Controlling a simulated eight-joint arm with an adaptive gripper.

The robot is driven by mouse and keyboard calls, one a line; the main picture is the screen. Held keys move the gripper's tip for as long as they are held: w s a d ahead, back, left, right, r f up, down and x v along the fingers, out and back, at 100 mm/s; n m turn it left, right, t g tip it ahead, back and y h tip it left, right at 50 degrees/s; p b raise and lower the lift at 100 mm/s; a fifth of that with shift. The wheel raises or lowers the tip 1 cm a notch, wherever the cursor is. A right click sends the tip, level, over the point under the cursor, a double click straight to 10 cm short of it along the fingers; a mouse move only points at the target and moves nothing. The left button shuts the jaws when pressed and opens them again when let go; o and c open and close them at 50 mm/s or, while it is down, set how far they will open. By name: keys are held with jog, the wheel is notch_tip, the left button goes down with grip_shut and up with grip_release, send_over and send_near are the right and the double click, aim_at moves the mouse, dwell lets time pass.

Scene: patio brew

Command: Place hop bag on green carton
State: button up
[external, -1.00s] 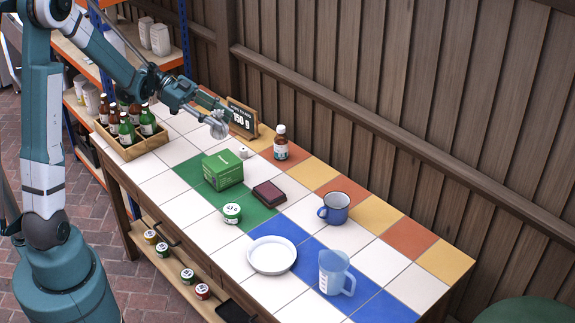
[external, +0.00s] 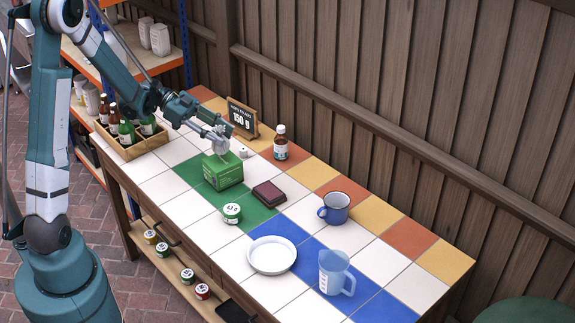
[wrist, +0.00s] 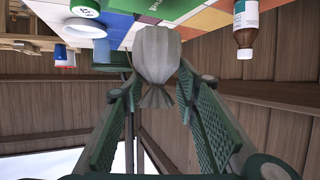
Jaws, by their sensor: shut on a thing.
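The hop bag (external: 216,143), a small pale grey cloth sack with a gathered neck, hangs from my gripper (external: 217,133). In the wrist view the bag (wrist: 157,52) sits between the two green ridged fingers (wrist: 157,92), which are shut on its neck. The green carton (external: 222,172) stands upright on the green tiles, directly below the bag in the external view. The bag's bottom is at the carton's top; I cannot tell whether they touch.
A dark red box (external: 268,194), a green-labelled tin (external: 232,213) and a small white item (external: 243,152) stand close to the carton. A brown bottle (external: 281,143) and a sign (external: 242,119) are behind. A bottle crate (external: 131,141) is at the left.

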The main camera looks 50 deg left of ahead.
jog(key=shift+f, duration=0.1)
jog(key=shift+f+b, duration=0.5)
jog(key=shift+f, duration=1.3)
jog(key=shift+c, duration=0.2)
jog(key=o, duration=0.8)
jog(key=shift+f, duration=0.1)
jog(key=shift+a+r, duration=0.15)
jog(key=shift+r, duration=0.05)
jog(key=p+v, duration=0.2)
jog(key=v, duration=0.9)
jog(key=shift+s+a+r, duration=0.15)
jog(key=shift+a, duration=0.15)
